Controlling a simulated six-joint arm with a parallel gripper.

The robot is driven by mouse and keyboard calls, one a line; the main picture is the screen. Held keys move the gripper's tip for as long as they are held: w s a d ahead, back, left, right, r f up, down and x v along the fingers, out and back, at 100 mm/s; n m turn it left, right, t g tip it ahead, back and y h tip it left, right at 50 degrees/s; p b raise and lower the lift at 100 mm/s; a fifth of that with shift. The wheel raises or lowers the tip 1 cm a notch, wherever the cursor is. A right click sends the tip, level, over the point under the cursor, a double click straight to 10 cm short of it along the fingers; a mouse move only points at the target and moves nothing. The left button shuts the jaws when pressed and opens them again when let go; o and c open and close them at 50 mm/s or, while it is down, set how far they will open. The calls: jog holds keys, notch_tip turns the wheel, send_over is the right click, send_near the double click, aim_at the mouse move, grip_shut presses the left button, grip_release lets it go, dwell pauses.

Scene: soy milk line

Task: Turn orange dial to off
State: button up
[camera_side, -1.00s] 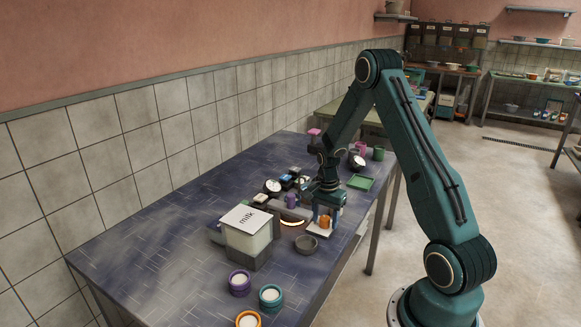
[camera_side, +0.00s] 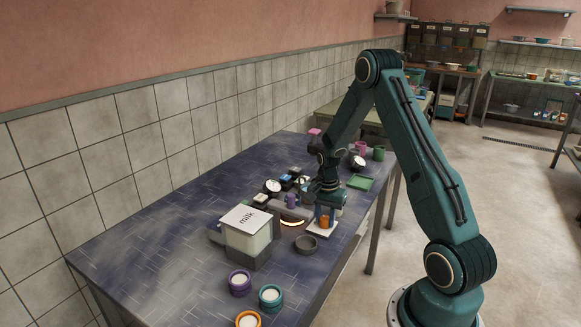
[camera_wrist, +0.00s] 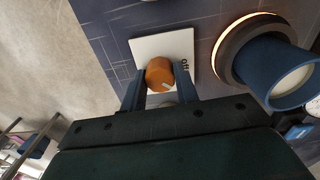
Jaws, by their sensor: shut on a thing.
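A pale mark shows on the dial's lower right in the wrist view. My gripper (camera_wrist: 160,80) is shut on the dial, with one blue finger on its left and one on its right. In the side view, the dial (camera_side: 324,222) and white plate (camera_side: 319,232) are near the table's right edge, under my gripper (camera_side: 325,216).
A glowing ring burner (camera_wrist: 228,42) lies right of the plate, with a blue vessel of white liquid (camera_wrist: 278,72) over it. In the side view, a dark round dish (camera_side: 306,244) and the milk container (camera_side: 246,237) stand closer to the camera. A green tray (camera_side: 361,182) lies behind my gripper.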

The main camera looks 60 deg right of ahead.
aim_at(325, 218)
jog(key=n, duration=0.8)
dwell(0.4)
jog(key=o, duration=1)
jog(key=shift+r, duration=6.9)
